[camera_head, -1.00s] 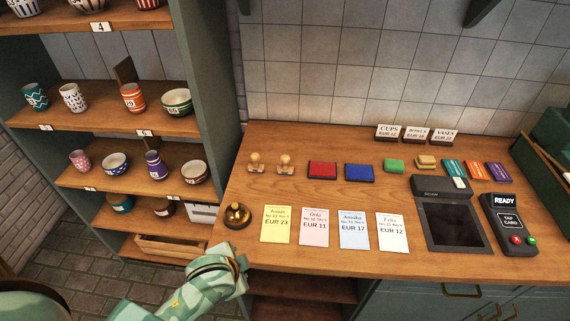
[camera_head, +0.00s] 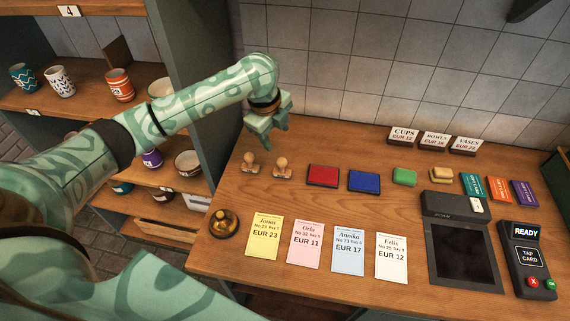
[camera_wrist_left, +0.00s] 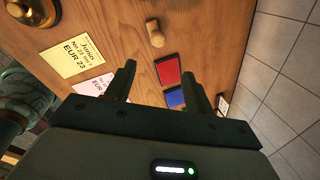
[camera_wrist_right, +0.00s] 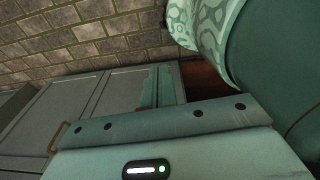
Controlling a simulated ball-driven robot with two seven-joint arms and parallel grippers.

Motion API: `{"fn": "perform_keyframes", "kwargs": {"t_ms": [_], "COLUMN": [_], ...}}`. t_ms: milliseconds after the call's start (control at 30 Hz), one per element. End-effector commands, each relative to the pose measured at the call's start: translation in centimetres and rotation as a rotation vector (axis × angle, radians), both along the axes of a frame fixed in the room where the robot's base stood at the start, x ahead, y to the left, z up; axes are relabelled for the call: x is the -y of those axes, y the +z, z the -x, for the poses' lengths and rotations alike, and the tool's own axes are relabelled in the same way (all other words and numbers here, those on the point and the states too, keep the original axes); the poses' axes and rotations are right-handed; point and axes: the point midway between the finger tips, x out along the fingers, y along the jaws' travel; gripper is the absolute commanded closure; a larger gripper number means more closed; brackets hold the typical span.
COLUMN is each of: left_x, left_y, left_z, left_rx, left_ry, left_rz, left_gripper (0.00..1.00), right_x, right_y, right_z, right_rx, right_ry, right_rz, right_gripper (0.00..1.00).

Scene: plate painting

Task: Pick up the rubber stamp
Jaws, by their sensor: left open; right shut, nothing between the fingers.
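Two wooden rubber stamps with round knobs stand upright on the counter in the head view, a left stamp (camera_head: 249,164) and a right stamp (camera_head: 282,169). My left gripper (camera_head: 268,143) hangs open and empty above and behind them, fingers pointing down, apart from both. In the left wrist view one stamp (camera_wrist_left: 155,35) shows beyond the open fingers (camera_wrist_left: 160,76); the other is not visible there. My right gripper (camera_wrist_right: 162,86) shows only in its own wrist view, shut and empty, away from the counter top.
A red ink pad (camera_head: 323,176) and a blue one (camera_head: 363,181) lie right of the stamps. A brass bell (camera_head: 224,224) and several price cards, including a yellow one (camera_head: 264,236), are in front. A shelf of cups (camera_head: 158,115) stands left.

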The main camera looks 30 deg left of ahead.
Motion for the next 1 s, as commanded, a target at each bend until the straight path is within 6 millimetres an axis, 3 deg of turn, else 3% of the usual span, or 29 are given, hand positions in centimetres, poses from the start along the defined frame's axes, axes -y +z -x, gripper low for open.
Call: {"fn": "perform_keyframes", "kwargs": {"t_ms": [133, 300, 567, 833, 1000], "left_x": [0.3, 0.5, 0.6, 0.2, 0.2], "left_y": [-4.3, -8.0, -10.3, -14.5, -15.0], "left_z": [-0.7, -1.6, -2.3, -2.9, -3.2], "left_rx": [-0.006, -0.004, 0.0, -0.001, 0.002], "left_ry": [0.002, 0.001, 0.001, 0.002, 0.001], "left_rz": [0.003, 0.004, 0.004, 0.004, 0.003], "left_gripper": [0.47, 0.47, 0.47, 0.47, 0.47], "right_x": [0.1, 0.1, -0.1, -0.1, -0.1], "right_y": [-1.9, -3.3, -4.0, -5.9, -6.0], "right_z": [2.5, 2.8, 1.5, 1.9, 2.0], "right_rx": [-0.039, -0.045, -0.027, -0.034, -0.036], "right_ry": [0.002, 0.003, 0.003, 0.003, 0.003], "right_rz": [0.002, 0.002, 0.0, -0.001, -0.001], "right_gripper": [1.0, 1.0, 1.0, 1.0, 1.0]}}
